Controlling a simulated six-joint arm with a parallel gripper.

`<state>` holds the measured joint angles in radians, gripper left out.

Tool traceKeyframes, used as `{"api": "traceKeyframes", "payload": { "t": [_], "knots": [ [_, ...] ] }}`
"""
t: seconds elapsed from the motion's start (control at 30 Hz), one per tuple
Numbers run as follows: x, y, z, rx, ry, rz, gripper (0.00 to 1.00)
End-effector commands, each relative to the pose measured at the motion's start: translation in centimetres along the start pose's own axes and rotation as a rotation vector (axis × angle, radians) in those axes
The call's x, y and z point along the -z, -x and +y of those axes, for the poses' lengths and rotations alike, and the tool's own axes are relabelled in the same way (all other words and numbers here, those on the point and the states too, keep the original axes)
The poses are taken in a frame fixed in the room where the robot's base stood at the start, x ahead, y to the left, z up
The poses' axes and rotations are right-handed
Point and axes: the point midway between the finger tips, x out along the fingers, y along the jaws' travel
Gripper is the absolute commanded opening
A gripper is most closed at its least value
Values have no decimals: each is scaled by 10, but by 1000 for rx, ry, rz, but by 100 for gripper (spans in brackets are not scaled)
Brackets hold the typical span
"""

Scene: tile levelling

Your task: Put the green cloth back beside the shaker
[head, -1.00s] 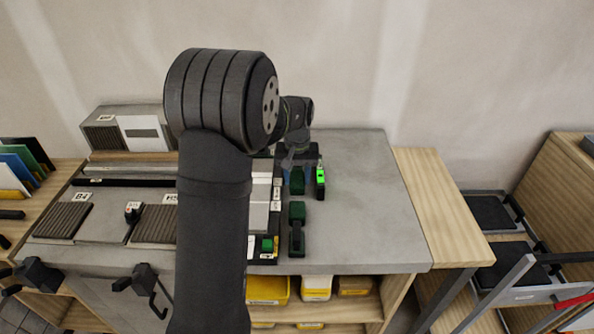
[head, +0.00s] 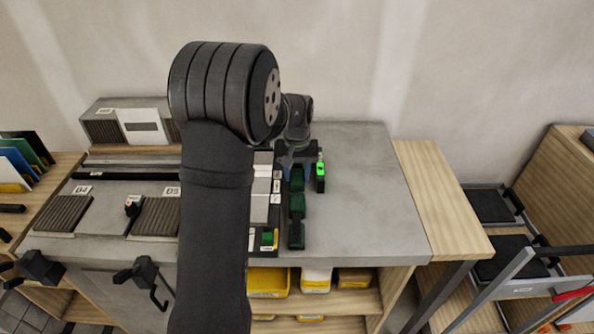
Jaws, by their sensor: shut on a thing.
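My gripper (head: 298,162) is behind my forearm, low over the right part of the grey worktop. Its blue-grey fingers are small in view and shut on a dark green piece (head: 297,180), which looks like the green cloth. The piece shows just in front of the fingers; I cannot tell whether it touches the worktop. A black item with a bright green face (head: 320,170) stands close to its right. More dark green pieces (head: 297,206) lie in line in front of it. I cannot tell which thing is the shaker.
The grey worktop (head: 365,200) is clear to the right. A board with tiles and labels lies at left, partly hidden by my arm. A wooden side table (head: 440,200) adjoins at right.

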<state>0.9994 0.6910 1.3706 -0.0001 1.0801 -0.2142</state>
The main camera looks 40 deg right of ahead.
Motion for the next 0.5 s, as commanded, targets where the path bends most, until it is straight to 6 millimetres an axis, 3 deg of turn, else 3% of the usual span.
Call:
{"api": "traceKeyframes", "payload": {
  "t": [0.5],
  "knots": [
    [0,-13,0,0,0,1,18]
  ]
}}
